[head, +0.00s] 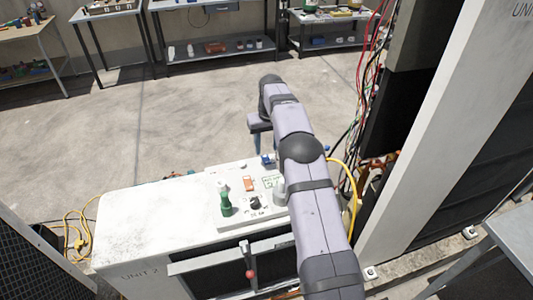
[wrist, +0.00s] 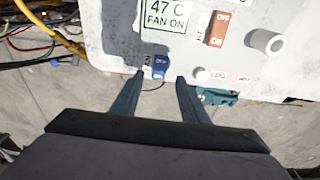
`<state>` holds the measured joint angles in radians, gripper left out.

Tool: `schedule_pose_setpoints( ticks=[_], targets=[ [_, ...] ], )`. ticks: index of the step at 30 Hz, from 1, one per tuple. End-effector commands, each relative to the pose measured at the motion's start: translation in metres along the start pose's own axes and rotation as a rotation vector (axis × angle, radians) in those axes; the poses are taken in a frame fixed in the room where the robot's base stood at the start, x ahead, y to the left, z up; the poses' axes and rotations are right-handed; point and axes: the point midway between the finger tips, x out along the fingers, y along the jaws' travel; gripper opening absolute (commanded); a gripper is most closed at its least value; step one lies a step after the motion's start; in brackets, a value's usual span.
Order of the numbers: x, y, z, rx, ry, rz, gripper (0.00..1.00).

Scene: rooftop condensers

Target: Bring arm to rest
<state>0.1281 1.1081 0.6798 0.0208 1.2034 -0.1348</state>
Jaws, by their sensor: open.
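My gripper (head: 257,147) hangs at the far edge of the control panel on the white UNIT 2 cabinet (head: 140,219) in the head view. In the wrist view my gripper (wrist: 161,78) is open, with its fingers apart and nothing held. A blue rocker switch (wrist: 160,66) shows between the fingertips; I cannot tell whether they touch it. It also shows in the head view (head: 267,160). An orange OFF/ON switch (wrist: 217,28) and a display reading "47 C FAN ON" (wrist: 168,14) are beyond it. My arm hides part of the panel's right side.
A green handle (head: 225,204), a black knob (head: 255,202) and a red-tipped lever (head: 249,273) stick out from the cabinet. Tall units with loose cables (head: 366,60) stand at right. Work tables (head: 214,45) line the back. Open concrete floor (head: 150,120) lies between.

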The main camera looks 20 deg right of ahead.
Motion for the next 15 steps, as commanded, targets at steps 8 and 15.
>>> schedule_pose_setpoints(
  ticks=[8, 15],
  targets=[
    [-0.018, 0.0, 0.0, 0.0, 0.001, 0.0, 0.41],
    [-0.018, 0.0, 0.0, 0.0, 0.001, 0.0, 0.41]
  ],
)
